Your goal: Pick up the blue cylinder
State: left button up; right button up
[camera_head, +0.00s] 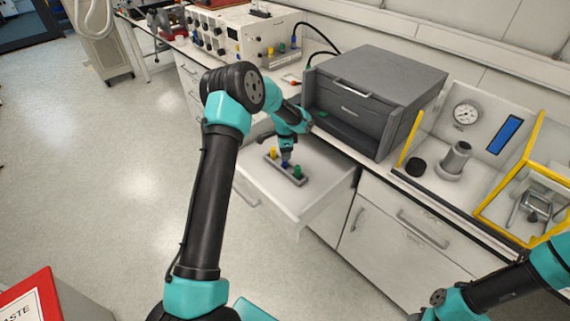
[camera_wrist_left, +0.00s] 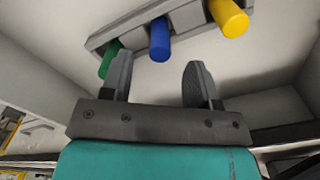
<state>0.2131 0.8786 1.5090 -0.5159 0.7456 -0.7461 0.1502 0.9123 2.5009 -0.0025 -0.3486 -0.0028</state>
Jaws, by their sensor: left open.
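The blue cylinder (camera_wrist_left: 159,38) stands in the middle of a grey rack (camera_wrist_left: 128,24), between a green cylinder (camera_wrist_left: 111,57) and a yellow cylinder (camera_wrist_left: 229,17). The rack (camera_head: 287,170) lies in an open white drawer (camera_head: 312,185). My left gripper (camera_wrist_left: 158,80) is open and empty. Its two fingertips are just short of the blue cylinder, which shows between and beyond them in the left wrist view. In the head view the gripper (camera_head: 286,153) is above the rack and partly covers the blue cylinder (camera_head: 285,164). My right gripper is out of frame.
A dark grey box-shaped device (camera_head: 375,95) stands on the counter behind the drawer. A pressure gauge panel (camera_head: 480,130) and a yellow-framed enclosure (camera_head: 530,200) are to the right. A red-lidded bin (camera_head: 30,298) is at lower left.

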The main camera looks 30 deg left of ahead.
pick_arm(q)
jog(key=shift+f, duration=1.35)
jog(key=shift+c, duration=0.4)
jog(key=c, duration=0.9)
jog(key=shift+r, duration=0.1)
jog(key=shift+c, duration=0.2)
jog(key=shift+r, duration=0.6)
jog(key=shift+s+d+r, duration=0.1)
jog(key=shift+s+r, duration=0.05)
jog(key=shift+r, duration=0.45)
jog(key=shift+s+d+r, duration=0.1)
jog(key=shift+r, duration=0.45)
jog(key=s+d+r, duration=0.1)
jog(key=s+d, duration=0.7)
jog(key=s, duration=0.5)
jog(key=shift+r, duration=0.2)
